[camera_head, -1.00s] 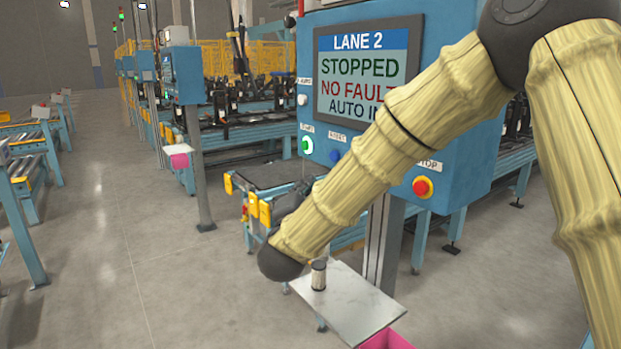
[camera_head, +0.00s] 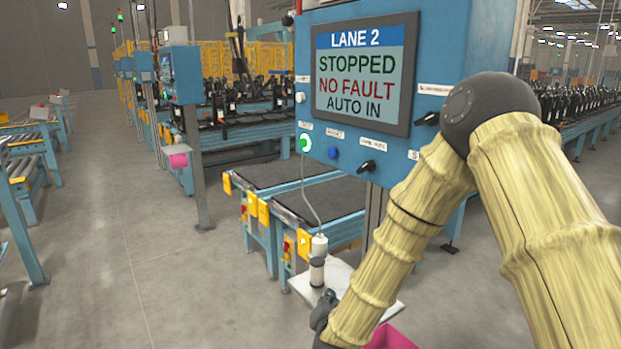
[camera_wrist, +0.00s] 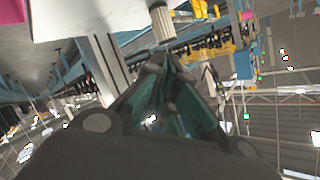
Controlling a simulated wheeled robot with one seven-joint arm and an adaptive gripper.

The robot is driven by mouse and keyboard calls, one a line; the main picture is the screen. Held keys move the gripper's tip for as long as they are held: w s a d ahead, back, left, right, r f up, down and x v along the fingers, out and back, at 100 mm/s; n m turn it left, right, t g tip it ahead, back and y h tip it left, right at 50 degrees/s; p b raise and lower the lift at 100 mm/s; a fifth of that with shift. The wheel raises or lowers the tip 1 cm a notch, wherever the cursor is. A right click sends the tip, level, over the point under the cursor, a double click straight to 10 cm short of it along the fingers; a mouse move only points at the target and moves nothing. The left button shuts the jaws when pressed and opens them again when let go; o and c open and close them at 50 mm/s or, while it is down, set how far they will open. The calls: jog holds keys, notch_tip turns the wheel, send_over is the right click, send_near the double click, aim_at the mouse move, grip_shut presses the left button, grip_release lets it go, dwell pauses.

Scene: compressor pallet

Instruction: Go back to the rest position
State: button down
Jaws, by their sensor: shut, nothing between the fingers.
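My gripper shows in the wrist view (camera_wrist: 165,75) as dark fingers closed together, with nothing held. In the head view my arm reaches down at the right, its dark lower end beside the small shelf; the fingers cannot be made out there. The Lane 2 panel (camera_head: 364,70) reads stopped, no fault, auto in. A white-topped cylinder (camera_head: 318,246) stands upright on the pale shelf (camera_head: 386,304), with a cord running up toward the panel. In the wrist view a ribbed pale cylinder (camera_wrist: 161,24) lies beyond the fingertips, apparently apart from them.
The panel's post stands behind the shelf. A pink bin (camera_head: 390,338) sits below the shelf, close to my arm. Conveyors (camera_head: 300,175) with yellow end pieces lie behind. The grey floor (camera_head: 130,260) at the left is open.

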jog(key=s+d+f+n+g+b, duration=0.1)
jog(key=s+d+f+n+g, duration=0.2)
jog(key=s+f, duration=0.75)
jog(key=s+d+f+n+g, duration=0.1)
jog(key=s+d+f+g, duration=0.5)
jog(key=f, duration=0.7)
jog(key=s+d+f+n+g, duration=0.1)
jog(key=s+d+f, duration=0.2)
jog(key=s, duration=0.6)
jog(key=s+d+f+n+g, duration=0.1)
jog(key=s+d+f+g, duration=0.1)
jog(key=s, duration=0.8)
jog(key=s+d+f+g+b, duration=0.1)
jog(key=s+d+f, duration=0.3)
jog(key=s, duration=0.6)
jog(key=shift+d+f+n+g, duration=0.2)
jog(key=shift+f+n+g, duration=0.2)
jog(key=shift+f+g, duration=0.45)
jog(key=shift+f, duration=0.15)
